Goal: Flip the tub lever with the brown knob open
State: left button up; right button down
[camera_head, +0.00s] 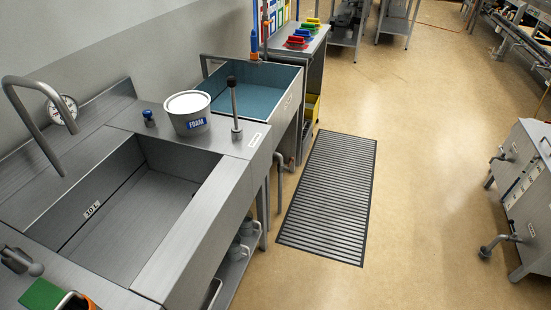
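A teal-lined tub (293,92) stands beyond the steel sink. At its back corner is a short upright piece with a blue grip (254,44). Beside it is a thin upright piece with a small orange-brown top (266,27), which may be the brown-knobbed lever; it is too small to be sure. A nearer upright lever (236,112) with a dark knob (231,82) stands on the sink's rim by the tub; I cannot tell whether this knob is brown or black.
A steel sink (205,240) with a curved tap (35,130), gauge (62,110) and FOAM bucket (188,112) fills the left. A slatted floor mat (328,195) lies beside it. A grey cabinet (530,200) stands right. The floor between is clear.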

aim_at(292, 160)
jog(key=i+l+u, duration=0.6)
jog(key=u, duration=0.2)
jog(key=i+l, duration=0.2)
jog(key=l, duration=0.15)
jog(key=i+l, duration=0.15)
jog(key=l, duration=0.25)
jog(key=i+l+u, duration=0.1)
jog(key=l, duration=0.25)
jog(key=i+l, duration=0.25)
jog(key=l, duration=0.15)
jog(key=i+l+u, duration=0.1)
jog(key=l, duration=0.25)
jog(key=i+l, duration=0.25)
jog(key=l, duration=0.15)
jog(key=i+l, duration=0.15)
jog(key=l, duration=0.25)
jog(key=i+l+u, duration=0.1)
jog(key=l, duration=0.3)
